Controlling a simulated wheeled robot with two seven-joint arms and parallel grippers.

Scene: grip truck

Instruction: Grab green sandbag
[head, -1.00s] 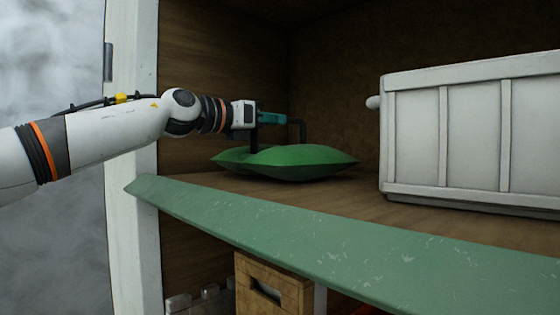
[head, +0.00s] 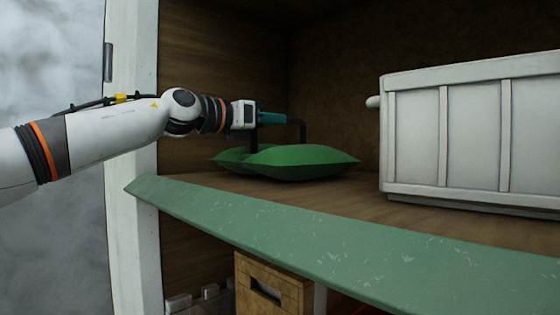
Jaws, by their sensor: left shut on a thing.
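A green sandbag (head: 300,163) lies on the wooden shelf behind the green front ledge, left of the white crate. My left gripper (head: 278,142) reaches in from the left above the bag. One dark finger is in front at the bag's near side and the other is at its far side, partly hidden. The gripper is shut on the sandbag, and the bag's top is pinched in around the near finger. The bag still appears to rest on the shelf. My right gripper is not in view.
A white ribbed crate (head: 445,135) stands on the shelf at the right. The green ledge (head: 300,235) runs along the shelf's front edge. A white post (head: 135,240) borders the opening at left. A wooden box (head: 270,285) sits below.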

